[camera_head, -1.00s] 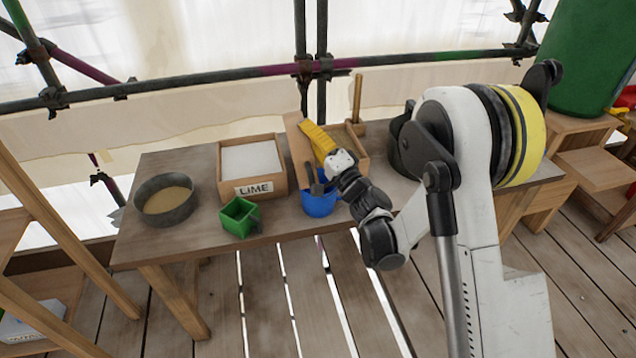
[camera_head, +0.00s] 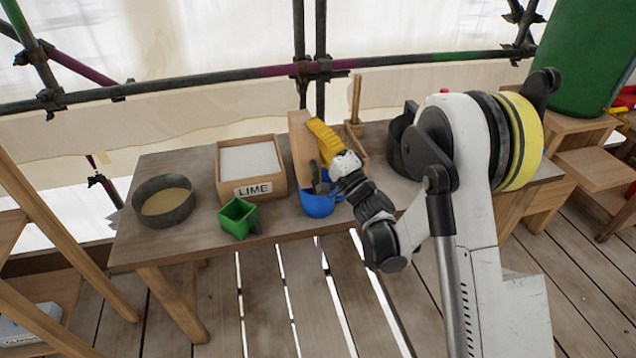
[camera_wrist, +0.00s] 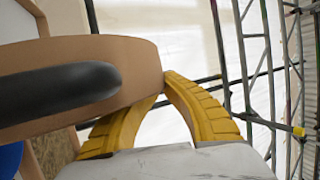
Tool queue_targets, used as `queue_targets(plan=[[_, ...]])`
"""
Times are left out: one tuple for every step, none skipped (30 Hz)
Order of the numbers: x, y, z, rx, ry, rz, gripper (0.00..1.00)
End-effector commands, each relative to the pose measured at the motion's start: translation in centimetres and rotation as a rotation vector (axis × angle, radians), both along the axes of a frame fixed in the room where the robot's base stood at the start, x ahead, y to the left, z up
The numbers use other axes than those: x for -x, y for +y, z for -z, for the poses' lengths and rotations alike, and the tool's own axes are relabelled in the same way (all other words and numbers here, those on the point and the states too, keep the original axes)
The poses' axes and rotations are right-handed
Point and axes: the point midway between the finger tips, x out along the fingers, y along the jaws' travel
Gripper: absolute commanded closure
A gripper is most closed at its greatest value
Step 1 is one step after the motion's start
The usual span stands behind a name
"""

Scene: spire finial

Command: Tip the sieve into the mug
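On the table (camera_head: 160,240), a green square cup (camera_head: 238,218), a box marked LIME (camera_head: 250,170) and a round grey pan with tan contents (camera_head: 163,202) stand to the left. A wooden box (camera_head: 362,148) and a dark container (camera_head: 399,145) stand behind and right of my gripper.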

Motion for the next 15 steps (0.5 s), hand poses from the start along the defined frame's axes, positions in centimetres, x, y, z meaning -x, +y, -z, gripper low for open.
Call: queue_targets(plan=[[-0.1, -0.1, 0.1, -0.007, -0.002, -0.001, 1.0], [-0.1, -0.2, 0.1, -0.016, -0.007, -0.002, 1.0], [-0.1, -0.3, 0.1, -0.018, -0.005, -0.002, 1.0], [-0.1, -0.4, 0.1, -0.027, -0.009, -0.003, 1.0], [-0.1, -0.5, 0.1, -0.033, -0.011, -0.004, 1.0], [-0.1, -0.6, 0.0, -0.036, -0.01, -0.004, 1.0], [-0.1, -0.7, 0.0, -0.04, -0.007, -0.004, 1.0], [-0.1, -0.7, -0.1, -0.038, 0.001, -0.002, 1.0], [-0.2, -0.8, 0.0, -0.044, 0.001, -0.002, 1.0], [-0.2, -0.9, 0.0, -0.04, 0.012, 0.0, 1.0], [-0.2, -0.9, 0.0, -0.043, 0.012, -0.001, 1.0], [-0.1, -0.3, -0.2, -0.024, 0.008, -0.003, 1.0], [0.3, 1.1, -0.5, 0.026, -0.001, -0.006, 1.0], [0.9, 3.4, -0.7, 0.107, -0.015, -0.007, 1.0], [1.5, 6.1, -1.1, 0.193, -0.027, -0.008, 1.0]])
